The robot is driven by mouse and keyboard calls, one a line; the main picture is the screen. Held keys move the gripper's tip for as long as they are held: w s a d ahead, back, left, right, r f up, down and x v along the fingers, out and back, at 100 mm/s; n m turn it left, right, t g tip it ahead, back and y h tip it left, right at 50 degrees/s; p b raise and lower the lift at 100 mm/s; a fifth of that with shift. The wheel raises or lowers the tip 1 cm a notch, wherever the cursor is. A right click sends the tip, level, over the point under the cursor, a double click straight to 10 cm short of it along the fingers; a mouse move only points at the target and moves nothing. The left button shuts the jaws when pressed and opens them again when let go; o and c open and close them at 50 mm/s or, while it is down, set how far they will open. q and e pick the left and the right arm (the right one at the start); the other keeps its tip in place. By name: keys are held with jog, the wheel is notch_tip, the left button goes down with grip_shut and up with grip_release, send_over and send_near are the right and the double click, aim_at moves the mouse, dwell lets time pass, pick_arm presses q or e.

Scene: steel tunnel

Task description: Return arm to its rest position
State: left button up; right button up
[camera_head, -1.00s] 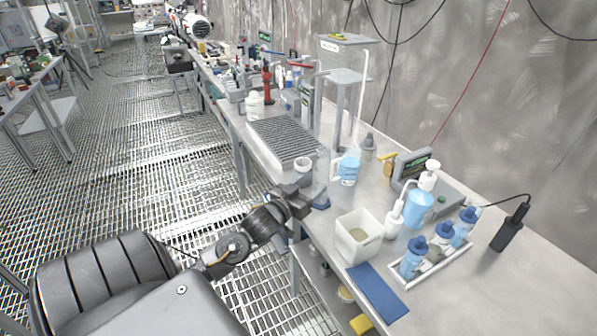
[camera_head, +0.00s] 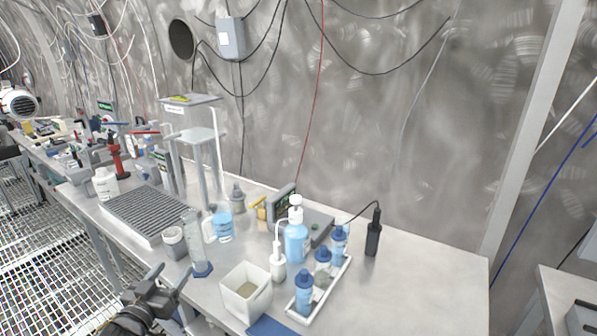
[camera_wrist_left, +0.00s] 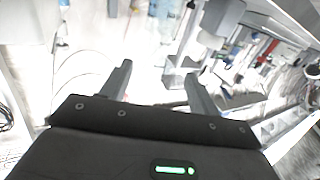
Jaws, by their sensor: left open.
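My left gripper (camera_head: 168,279) is at the lower left of the head view, at the near edge of the workbench (camera_head: 420,290). Its two dark fingers stand apart with nothing between them. The left wrist view also shows the open fingers (camera_wrist_left: 158,90), with the bench and its items blurred beyond. A clear measuring cylinder with a blue base (camera_head: 203,270) stands on the bench just past the gripper, apart from it. My right gripper is in neither view.
A white square container (camera_head: 246,305), a pump bottle of blue liquid (camera_head: 297,243) and a white tray (camera_head: 338,287) with blue-capped bottles stand right of the gripper. A grey ridged rack (camera_head: 150,214) lies behind. The bench's right part is clear.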

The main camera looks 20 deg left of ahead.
pick_arm(q)
jog(key=s+d+f+g, duration=0.4)
jog(key=s+d+f, duration=0.1)
jog(key=f, duration=0.2)
jog(key=s+d+f+g, duration=0.3)
jog(key=s+d+f, duration=0.1)
jog(key=f, duration=0.3)
jog(key=s+d+f+m+g+h, duration=0.1)
jog(key=s+d+f+m+g, duration=0.2)
jog(key=s+d, duration=0.35)
jog(key=s+d+f+g+h, duration=0.1)
jog(key=s+d+f+g, duration=0.1)
jog(key=s+d+g, duration=0.45)
jog(key=s+a+f, duration=0.1)
jog(key=s+f, duration=0.1)
jog(key=f, duration=1.1)
jog(key=s+a+f, duration=0.1)
jog(key=a+f, duration=0.1)
jog(key=f, duration=1.2)
jog(key=s+a+f, duration=0.1)
jog(key=s+f, duration=0.6)
jog(key=s, duration=0.1)
jog(key=s+a+f+m, duration=0.1)
jog(key=s+a+f, duration=0.1)
jog(key=s+f, duration=0.5)
jog(key=shift+s+a+f, duration=0.25)
jog(key=shift+s+f, duration=0.05)
jog(key=shift+s, duration=0.05)
